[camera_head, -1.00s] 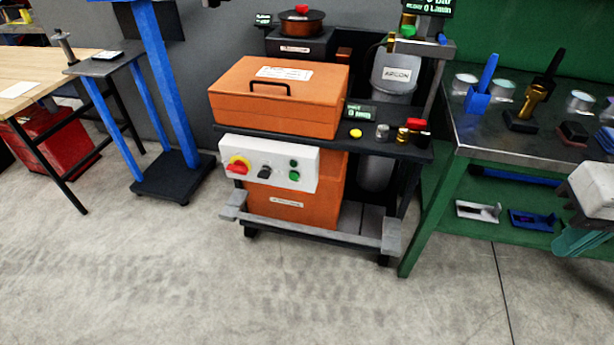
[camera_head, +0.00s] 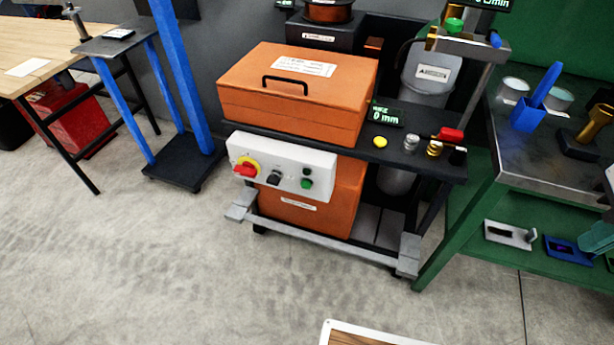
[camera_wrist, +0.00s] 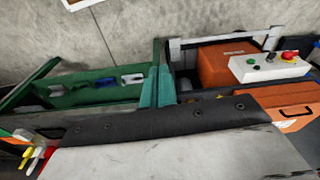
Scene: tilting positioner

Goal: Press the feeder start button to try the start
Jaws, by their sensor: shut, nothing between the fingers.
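A white control panel (camera_head: 281,165) is on the front of the orange-bodied cart. It carries a red stop knob on a yellow ring (camera_head: 245,167), a black rotary knob (camera_head: 273,177), a green button (camera_head: 306,183) and a small dark green button (camera_head: 308,171) above it. A yellow button (camera_head: 380,142) sits on the cart's shelf. No label readable here shows which one is the feeder start. My gripper (camera_wrist: 156,88) is shut and empty, its teal fingers together. It shows partly at the right edge of the head view (camera_head: 598,238), apart from the panel.
A green workbench (camera_head: 462,205) with cups and tools stands to the right. A blue-post stand (camera_head: 182,85) and wooden table (camera_head: 50,50) stand left. The floor in front is clear except a framed board (camera_head: 365,335).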

